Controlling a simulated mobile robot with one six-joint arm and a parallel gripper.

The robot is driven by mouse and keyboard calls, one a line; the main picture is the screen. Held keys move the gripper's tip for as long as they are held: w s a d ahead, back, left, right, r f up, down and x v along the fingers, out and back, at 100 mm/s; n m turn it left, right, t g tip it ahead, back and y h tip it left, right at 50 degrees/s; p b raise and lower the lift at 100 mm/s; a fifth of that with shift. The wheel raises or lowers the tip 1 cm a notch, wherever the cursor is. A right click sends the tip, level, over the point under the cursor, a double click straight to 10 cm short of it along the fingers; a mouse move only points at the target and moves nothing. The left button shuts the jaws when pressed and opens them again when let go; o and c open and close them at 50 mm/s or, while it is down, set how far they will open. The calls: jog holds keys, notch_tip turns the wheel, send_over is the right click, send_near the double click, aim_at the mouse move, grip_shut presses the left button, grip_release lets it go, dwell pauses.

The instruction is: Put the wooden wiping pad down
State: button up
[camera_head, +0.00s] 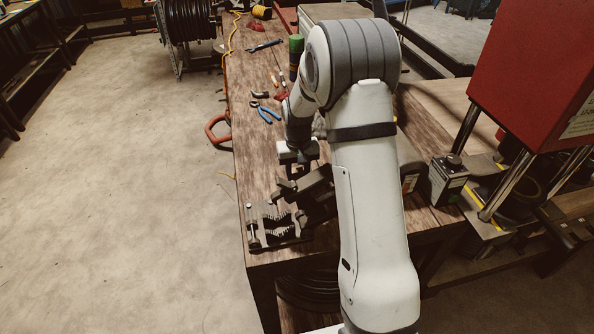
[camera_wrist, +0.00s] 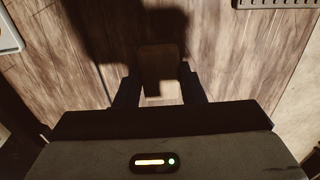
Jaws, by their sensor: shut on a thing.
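The wooden wiping pad (camera_wrist: 160,62) shows in the wrist view as a brown block between the two dark fingers of my gripper (camera_wrist: 158,88). My gripper is shut on it. Wooden bench top lies below and around the pad, with a dark shadow on it. I cannot tell whether the pad touches the wood. The pad cannot be made out there.
A black vise-like fixture (camera_head: 275,226) stands at the bench's near left corner, close to my gripper. Blue-handled pliers (camera_head: 266,113) and other hand tools lie farther back. A red press (camera_head: 535,75) and a small dark box (camera_head: 447,180) stand to the right.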

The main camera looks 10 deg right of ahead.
aim_at(298, 174)
jog(key=shift+f, duration=0.1)
jog(key=o, duration=1.1)
jog(key=shift+r+b, duration=0.95)
jog(key=shift+r, duration=5.2)
